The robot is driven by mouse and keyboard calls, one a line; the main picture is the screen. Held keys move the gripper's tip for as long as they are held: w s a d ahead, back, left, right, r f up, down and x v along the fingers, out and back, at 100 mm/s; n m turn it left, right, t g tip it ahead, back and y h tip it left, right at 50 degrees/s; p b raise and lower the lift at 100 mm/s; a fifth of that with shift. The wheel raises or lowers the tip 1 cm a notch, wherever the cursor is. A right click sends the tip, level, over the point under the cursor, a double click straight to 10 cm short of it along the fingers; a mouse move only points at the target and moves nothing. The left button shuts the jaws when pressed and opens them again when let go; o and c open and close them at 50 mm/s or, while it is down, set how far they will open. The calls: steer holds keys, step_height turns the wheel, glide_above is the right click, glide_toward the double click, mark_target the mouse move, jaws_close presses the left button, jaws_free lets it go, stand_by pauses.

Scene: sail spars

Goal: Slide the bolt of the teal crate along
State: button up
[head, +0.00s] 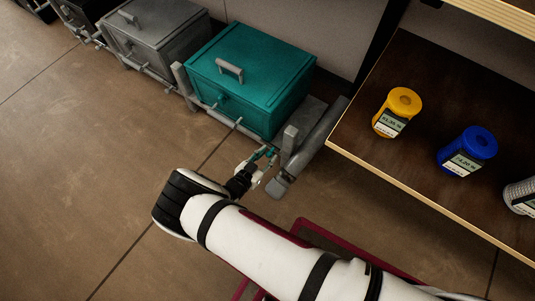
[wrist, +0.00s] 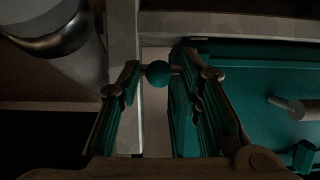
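The teal crate (head: 262,70) stands on the floor with its lid down and a grey handle (head: 230,70) on top. In the wrist view its teal front (wrist: 258,75) fills the right side. A small teal ball knob (wrist: 159,73) shows between my fingertips; I take it for the bolt's knob, but the bolt's rod is mostly hidden. My gripper (head: 258,164) is low by the crate's near right corner. In the wrist view my gripper (wrist: 157,82) is open, one finger on each side of the knob; contact is not clear.
A grey crate (head: 165,35) is to the left. The shelf (head: 420,150) on the right carries yellow (head: 398,112) and blue (head: 466,151) jars. Floor at left is clear.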

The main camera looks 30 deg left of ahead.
steer(key=shift+s, duration=0.1)
jaws_close()
steer(key=shift+s+d+p, duration=0.1)
steer(key=shift+d+p, duration=0.6)
steer(key=shift+d, duration=1.25)
steer(key=shift+o, duration=2.4)
jaws_free()
step_height(320, 180, up, 10)
